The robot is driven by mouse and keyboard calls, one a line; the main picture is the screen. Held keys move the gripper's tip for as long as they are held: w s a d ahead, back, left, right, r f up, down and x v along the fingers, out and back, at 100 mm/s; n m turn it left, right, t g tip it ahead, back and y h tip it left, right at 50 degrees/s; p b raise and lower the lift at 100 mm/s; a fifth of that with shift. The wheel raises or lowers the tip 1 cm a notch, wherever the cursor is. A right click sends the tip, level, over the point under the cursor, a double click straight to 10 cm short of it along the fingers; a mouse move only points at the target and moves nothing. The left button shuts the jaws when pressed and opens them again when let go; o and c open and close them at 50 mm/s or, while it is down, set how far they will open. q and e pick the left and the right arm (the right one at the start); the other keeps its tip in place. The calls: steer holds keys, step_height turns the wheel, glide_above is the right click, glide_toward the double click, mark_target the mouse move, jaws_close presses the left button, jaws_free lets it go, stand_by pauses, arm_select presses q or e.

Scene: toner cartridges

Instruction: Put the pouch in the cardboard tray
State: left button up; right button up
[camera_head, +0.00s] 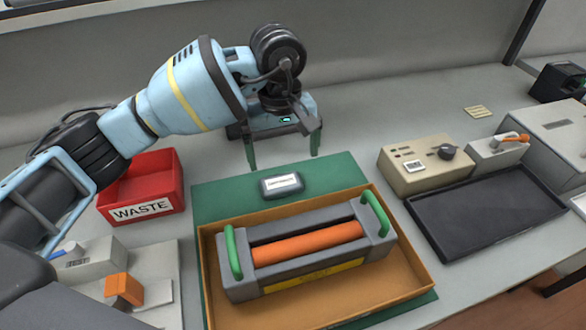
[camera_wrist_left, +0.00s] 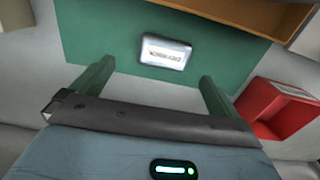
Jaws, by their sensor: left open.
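The pouch (camera_head: 281,186) is a small dark grey packet with a white label. It lies flat on the green mat (camera_head: 222,200), just behind the cardboard tray (camera_head: 290,314). In the left wrist view the pouch (camera_wrist_left: 165,51) lies ahead of the fingers, apart from them. The tray is brown and low-walled and holds a grey toner cartridge (camera_head: 300,250) with an orange roller and green end handles. My left gripper (camera_head: 282,160) is open and empty above the far edge of the mat, behind the pouch; its green fingers (camera_wrist_left: 155,85) point toward it. My right gripper does not show.
A red WASTE bin (camera_head: 145,190) stands left of the mat. A beige box with a knob (camera_head: 425,165) and a black tray (camera_head: 487,211) are at the right. An orange block (camera_head: 123,289) sits at the front left. Bare mat surrounds the pouch.

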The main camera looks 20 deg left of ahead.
mark_target(281, 182)
arm_select(q)
steer(key=shift+w+a+f, duration=0.1)
steer(key=shift+w+a, duration=0.2)
steer(key=shift+s+r, duration=0.25)
steer(key=shift+s+f+p, duration=0.15)
steer(key=shift+f, duration=1.8)
steer(key=shift+s+f+p, duration=0.1)
steer(key=shift+f+p, duration=0.05)
steer(key=shift+f, duration=1.8)
steer(key=c, duration=1)
step_height(281, 182, up, 10)
steer(key=s+a+f+m, duration=0.1)
steer(key=s+a+m, duration=0.1)
steer(key=s, duration=0.1)
steer(key=s+a+f+m, duration=0.1)
steer(key=s+a+m, duration=0.1)
steer(key=s, duration=0.1)
steer(key=s+a+f+m, duration=0.1)
steer(key=s+f+m, duration=0.1)
steer(key=s, duration=0.1)
steer(key=shift+a+m, duration=0.4)
